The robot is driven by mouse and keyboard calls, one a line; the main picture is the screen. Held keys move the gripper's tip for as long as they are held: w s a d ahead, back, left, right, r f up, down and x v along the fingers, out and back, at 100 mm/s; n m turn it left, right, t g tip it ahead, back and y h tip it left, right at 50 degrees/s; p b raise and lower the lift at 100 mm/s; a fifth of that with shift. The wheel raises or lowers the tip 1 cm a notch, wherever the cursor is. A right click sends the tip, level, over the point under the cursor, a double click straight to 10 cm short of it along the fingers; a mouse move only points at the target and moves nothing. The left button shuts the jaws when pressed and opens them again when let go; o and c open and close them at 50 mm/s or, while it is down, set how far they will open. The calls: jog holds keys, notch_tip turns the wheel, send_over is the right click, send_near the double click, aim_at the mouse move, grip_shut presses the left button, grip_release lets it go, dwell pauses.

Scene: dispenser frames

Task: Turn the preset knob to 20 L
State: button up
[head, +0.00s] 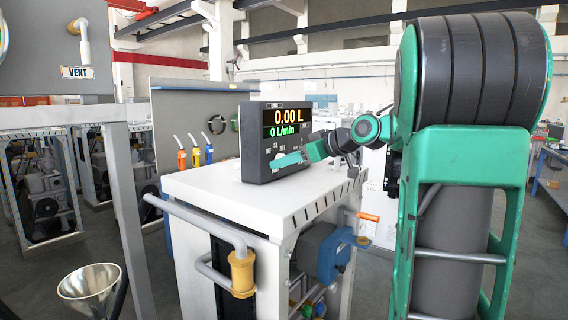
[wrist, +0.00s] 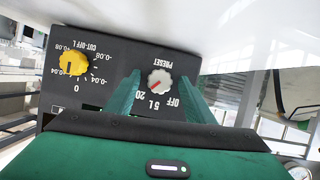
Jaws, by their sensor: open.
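The preset knob (wrist: 160,82) is a small pale grey dial with a red mark, on the dark front panel under the word PRESET. The wrist view shows it upside down. Labels OFF, 5 L and 20 sit around it. The red mark slants toward the lower left of the picture, on the side of the 20 label; its exact setting is too small to tell. My gripper (wrist: 159,86) is open, with one green finger on each side of the knob; contact is not clear. In the head view my gripper (head: 290,160) is at the dispenser's front, hiding the knob.
The dispenser box (head: 256,169) stands on a white cabinet (head: 215,190); its display (head: 287,123) reads 0.00 L and 0 L/min. A yellow cut-off knob (wrist: 75,64) is beside the preset knob. A pipe rail (head: 190,220) runs along the cabinet front. A funnel (head: 90,285) is at lower left.

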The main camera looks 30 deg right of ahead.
jog(key=shift+c, duration=0.3)
jog(key=c, duration=1)
jog(key=shift+m, duration=0.4)
jog(key=o, duration=1.1)
jog(key=shift+c, duration=0.2)
jog(key=v, duration=1)
jog(key=shift+s+d+r, duration=0.2)
jog(key=shift+d, duration=0.1)
